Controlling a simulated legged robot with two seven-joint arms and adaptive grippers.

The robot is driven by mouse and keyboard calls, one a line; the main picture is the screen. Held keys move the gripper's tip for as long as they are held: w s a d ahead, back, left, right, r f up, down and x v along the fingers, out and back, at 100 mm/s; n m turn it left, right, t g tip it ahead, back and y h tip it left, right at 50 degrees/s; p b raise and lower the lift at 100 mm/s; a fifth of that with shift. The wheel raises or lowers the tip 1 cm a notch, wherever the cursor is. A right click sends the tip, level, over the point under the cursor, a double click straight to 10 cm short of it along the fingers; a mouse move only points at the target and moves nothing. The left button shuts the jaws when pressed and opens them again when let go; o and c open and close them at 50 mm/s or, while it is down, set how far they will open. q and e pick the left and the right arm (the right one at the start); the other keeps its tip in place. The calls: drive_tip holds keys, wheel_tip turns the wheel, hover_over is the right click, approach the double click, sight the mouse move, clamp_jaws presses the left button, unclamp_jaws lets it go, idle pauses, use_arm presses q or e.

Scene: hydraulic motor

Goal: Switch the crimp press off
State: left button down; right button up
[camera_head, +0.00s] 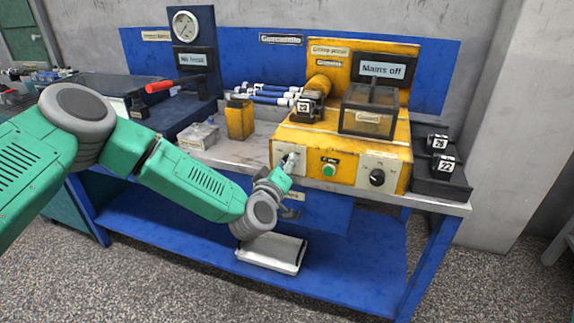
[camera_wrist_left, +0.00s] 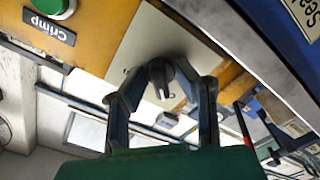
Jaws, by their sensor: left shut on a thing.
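The yellow crimp press (camera_head: 340,150) stands on the bench. A sign above it reads "Mains off" (camera_head: 383,69). Its front has a pale switch plate (camera_head: 301,155) at the left, a green button (camera_head: 329,169) in the middle and a black knob (camera_head: 377,177) at the right. My left gripper (camera_head: 288,165) is at the left plate. In the left wrist view, its two fingers (camera_wrist_left: 162,82) are shut on a dark rotary switch (camera_wrist_left: 160,70) on the pale plate. The fingers partly hide it. The green button also shows in the wrist view (camera_wrist_left: 52,6), beside a "Crimp" label. My right gripper is not in view.
A clear-fronted guard box (camera_head: 368,120) sits on the press. Hoses (camera_head: 275,93) and a yellow block (camera_head: 239,118) lie to its left. Black numbered blocks (camera_head: 440,160) stand at the right. A pale tray (camera_head: 271,254) is on the lower blue shelf.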

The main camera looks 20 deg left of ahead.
use_arm(q)
drive_tip(key=c, duration=1.6)
unclamp_jaws()
drive_tip(key=shift+a+f, duration=0.1)
drive_tip(key=s, duration=1.2)
drive_tip(key=shift+a, duration=0.2)
